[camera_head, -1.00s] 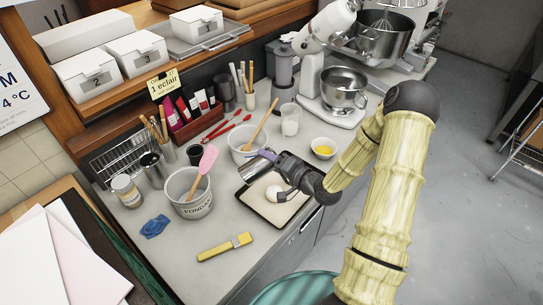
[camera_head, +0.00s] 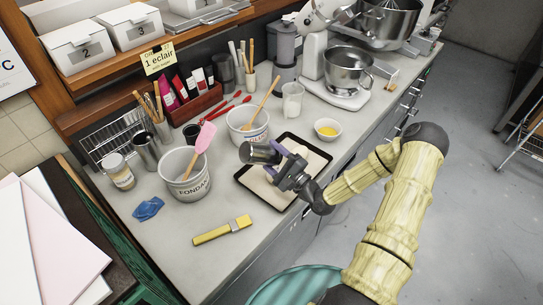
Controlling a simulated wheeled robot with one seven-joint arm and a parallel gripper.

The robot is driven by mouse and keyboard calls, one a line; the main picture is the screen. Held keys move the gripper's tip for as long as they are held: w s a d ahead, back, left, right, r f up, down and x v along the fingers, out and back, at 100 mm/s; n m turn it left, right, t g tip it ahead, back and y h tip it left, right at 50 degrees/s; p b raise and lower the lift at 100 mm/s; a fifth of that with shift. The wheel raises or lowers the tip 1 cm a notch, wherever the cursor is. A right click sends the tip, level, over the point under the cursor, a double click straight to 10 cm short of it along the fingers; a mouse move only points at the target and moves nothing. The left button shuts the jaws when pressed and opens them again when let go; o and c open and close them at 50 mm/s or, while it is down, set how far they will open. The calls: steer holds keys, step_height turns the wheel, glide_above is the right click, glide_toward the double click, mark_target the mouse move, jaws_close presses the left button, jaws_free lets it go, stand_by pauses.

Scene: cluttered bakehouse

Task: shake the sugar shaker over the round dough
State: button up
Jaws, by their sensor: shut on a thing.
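My gripper (camera_head: 279,157) is shut on a grey metal sugar shaker (camera_head: 256,154), which lies tipped nearly level with one end pointing left. The shaker is above the dark-rimmed tray (camera_head: 310,147) with a pale lining on the counter. The white round dough (camera_head: 274,174) is on the tray, mostly hidden behind the gripper. I cannot see any sugar falling.
A white tub (camera_head: 185,183) with a pink spatula stands left of the tray, and a second tub (camera_head: 247,133) with a wooden spoon stands behind it. A small yellow-filled bowl (camera_head: 327,131) is to the right.

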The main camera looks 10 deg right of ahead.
mark_target(271, 147)
step_height(271, 147, up, 5)
steer(key=n+g+p, duration=0.1)
steer(key=n+p, duration=0.1)
steer(key=n, duration=0.1)
steer(key=n+g+p, duration=0.1)
steer(key=n+p, duration=0.2)
steer(key=shift+r+n+g+h, duration=0.1)
steer(key=shift+n+g+h, duration=0.2)
steer(key=shift+n, duration=0.1)
steer(key=shift+r+n+g+p, duration=0.3)
steer(key=shift+r+n+p, duration=0.45)
steer(key=shift+n+p, duration=0.25)
steer(key=shift+r+n+g+h, duration=0.3)
steer(key=shift+n+h, duration=0.3)
steer(key=shift+n, duration=0.1)
steer(key=shift+f, duration=0.1)
steer(key=d+r+n+h+p, duration=0.1)
steer(key=d+h+p, duration=0.3)
steer(key=d, duration=0.7)
steer(key=d+r+n+h+p, duration=0.1)
steer(key=d+r+h+p, duration=0.3)
steer(key=d, duration=0.8)
steer(key=d+r+n+h+p, duration=0.1)
steer(key=d+r+h+p, duration=0.2)
steer(key=d, duration=0.9)
steer(key=h+p, duration=0.1)
steer(key=h, duration=0.1)
steer(key=shift+s+d+r+n+h, duration=0.2)
steer(key=shift+r+n+h, duration=0.1)
steer(key=shift+h, duration=0.1)
